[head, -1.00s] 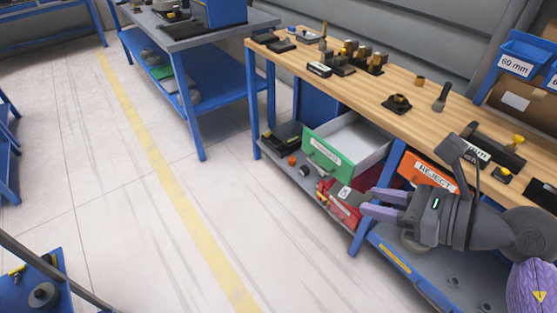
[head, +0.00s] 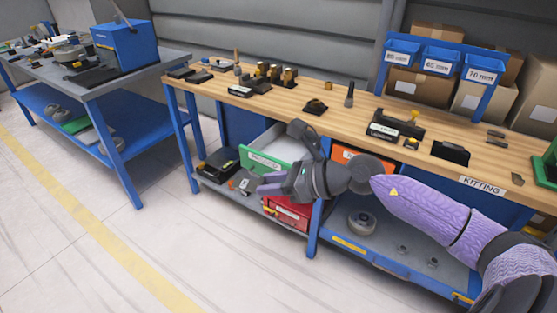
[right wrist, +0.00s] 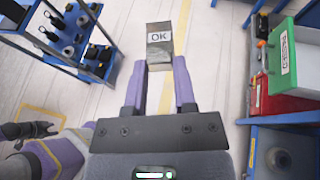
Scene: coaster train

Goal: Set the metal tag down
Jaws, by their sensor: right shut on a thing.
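The metal tag (right wrist: 160,46) is a small grey plate with a white label reading OK, in the right wrist view. My right gripper (right wrist: 160,72) is shut on the tag's near end, one purple finger at each side. In the head view my right gripper (head: 262,185) points left, in front of the workbench's lower level. The small tag (head: 245,186) shows at its fingertips there, clear of any surface as far as I can tell. My left gripper (right wrist: 18,130) shows at the left edge of the right wrist view; its fingers are unclear.
A green-fronted drawer (head: 262,160) stands open under the wooden workbench (head: 330,118). A red bin (head: 288,212) and an orange REJECT bin (head: 347,158) are beside it. A KITTING label (head: 481,186) marks the bench's front edge. Open floor (head: 200,250) lies to the left.

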